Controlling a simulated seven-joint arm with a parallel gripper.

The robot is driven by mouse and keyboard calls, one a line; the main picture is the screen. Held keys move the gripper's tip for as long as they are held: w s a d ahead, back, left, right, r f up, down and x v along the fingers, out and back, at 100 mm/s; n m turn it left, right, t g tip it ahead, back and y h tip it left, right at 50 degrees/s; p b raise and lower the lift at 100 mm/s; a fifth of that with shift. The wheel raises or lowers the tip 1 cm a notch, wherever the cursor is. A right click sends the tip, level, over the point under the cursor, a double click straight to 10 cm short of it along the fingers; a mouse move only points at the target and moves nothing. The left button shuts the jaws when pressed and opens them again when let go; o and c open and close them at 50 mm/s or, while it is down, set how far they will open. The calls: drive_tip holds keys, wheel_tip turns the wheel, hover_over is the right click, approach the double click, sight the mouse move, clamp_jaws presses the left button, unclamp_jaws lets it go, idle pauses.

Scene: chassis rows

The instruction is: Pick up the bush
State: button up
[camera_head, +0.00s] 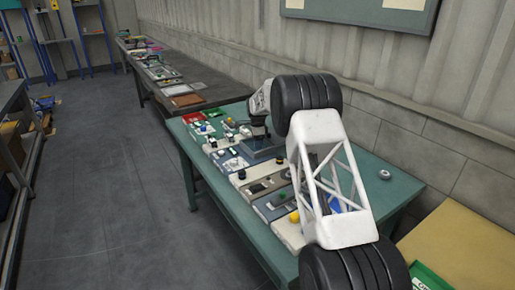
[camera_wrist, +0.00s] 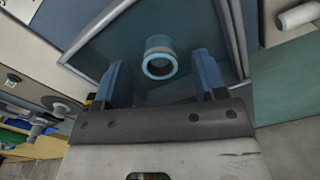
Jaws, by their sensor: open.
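The bush (camera_wrist: 148,65), a short light-blue ring with a brownish band and an open round bore, stands in a dark blue-grey tray (camera_wrist: 236,38) in the wrist view. My gripper (camera_wrist: 162,72) is open, with a blue finger on each side of the bush's near end. Gaps show between the bush and both fingers. I cannot tell how far the fingertips are above the tray floor. In the head view my gripper is over the tray (camera_head: 264,154) on the green table, mostly hidden by my arm, and the bush is not visible.
The tray's raised wall runs close to the right finger. A white cylinder (camera_wrist: 298,16) lies beyond it. Metal fittings (camera_wrist: 50,118) sit at the left. On the green table (camera_head: 400,183), panels with small parts flank the tray; a wall stands behind.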

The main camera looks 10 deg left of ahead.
drive_tip(key=shift+f, duration=1)
drive_tip(key=c, duration=1.1)
drive_tip(key=shift+r, duration=0.15)
drive_tip(key=shift+r, duration=1.65)
drive_tip(key=s+d, duration=0.2)
drive_tip(key=s, duration=0.3)
drive_tip(key=s+d+r, duration=0.1)
drive_tip(key=s+d, duration=0.1)
drive_tip(key=s, duration=0.3)
drive_tip(key=s+d, duration=0.2)
drive_tip(key=s, duration=0.2)
drive_tip(key=shift+s+r, duration=0.25)
drive_tip(key=shift+s, duration=0.15)
